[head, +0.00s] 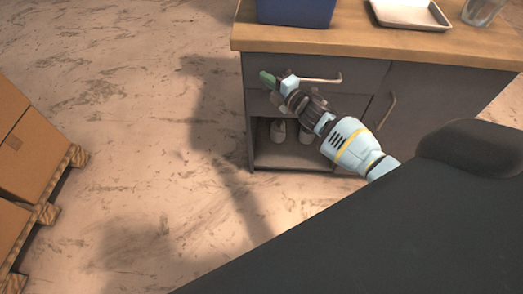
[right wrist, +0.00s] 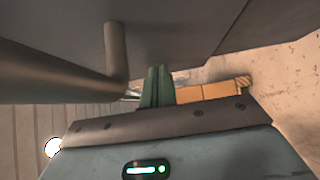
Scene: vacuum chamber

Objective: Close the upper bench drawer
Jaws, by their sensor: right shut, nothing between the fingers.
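The upper bench drawer (head: 350,70) has a dark grey front just under the wooden bench top, with a pale bar handle (head: 322,80). Its front looks flush or nearly flush with the cabinet; a small gap cannot be told. My right gripper (head: 268,78) is shut and empty, in front of the drawer front's left part, beside the handle's left end. In the right wrist view its green fingers (right wrist: 156,88) are together, with the handle (right wrist: 115,55) to their left and the dark front (right wrist: 190,30) close above. Contact cannot be told. My left gripper is out of view.
The wooden bench top (head: 350,42) holds a blue bin (head: 295,10), a white tray (head: 410,13) and a clear glass (head: 482,10). An open shelf below holds bottles (head: 278,131). Boxes on a pallet (head: 30,150) stand at left. The floor between is clear.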

